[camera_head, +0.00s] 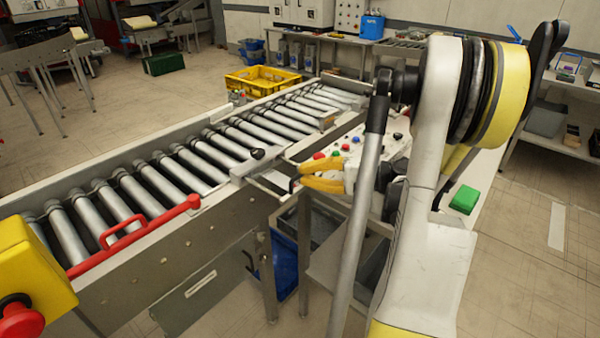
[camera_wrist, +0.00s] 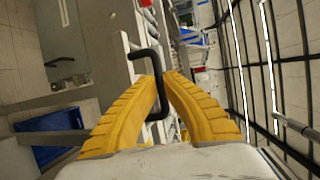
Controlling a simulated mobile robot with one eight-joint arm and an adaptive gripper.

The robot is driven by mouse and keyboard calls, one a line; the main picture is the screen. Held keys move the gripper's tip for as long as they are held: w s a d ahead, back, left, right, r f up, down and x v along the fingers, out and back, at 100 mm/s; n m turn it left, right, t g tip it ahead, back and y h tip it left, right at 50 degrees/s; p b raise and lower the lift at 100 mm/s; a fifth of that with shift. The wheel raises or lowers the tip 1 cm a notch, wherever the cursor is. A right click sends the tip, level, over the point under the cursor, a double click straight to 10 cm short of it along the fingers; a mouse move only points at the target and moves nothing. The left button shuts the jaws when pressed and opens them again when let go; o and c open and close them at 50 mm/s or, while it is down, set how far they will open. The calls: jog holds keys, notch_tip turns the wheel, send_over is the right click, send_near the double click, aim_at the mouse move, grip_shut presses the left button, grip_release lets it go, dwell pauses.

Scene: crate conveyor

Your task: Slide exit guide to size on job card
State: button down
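My gripper (camera_head: 301,175) is beside the near rail of the roller conveyor (camera_head: 100,285). Its two yellow fingers converge at their tips. In the wrist view the fingertips (camera_wrist: 162,80) lie on both sides of a black bent handle (camera_wrist: 151,56) and appear closed on it. The handle stands on a pale metal edge. No job card or size marking is readable.
A red handle bar (camera_head: 140,235) runs along the near rail. A yellow box with a red button (camera_head: 22,318) is at lower left. A button panel (camera_head: 345,150) and a green block (camera_head: 464,199) are near my arm. A yellow crate (camera_head: 262,80) stands behind the conveyor. The rollers are empty.

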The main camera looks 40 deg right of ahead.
jog(key=shift+a+f, duration=0.1)
jog(key=c, duration=1.8)
grip_release()
jog(key=v, duration=1.2)
jog(key=shift+w, duration=0.1)
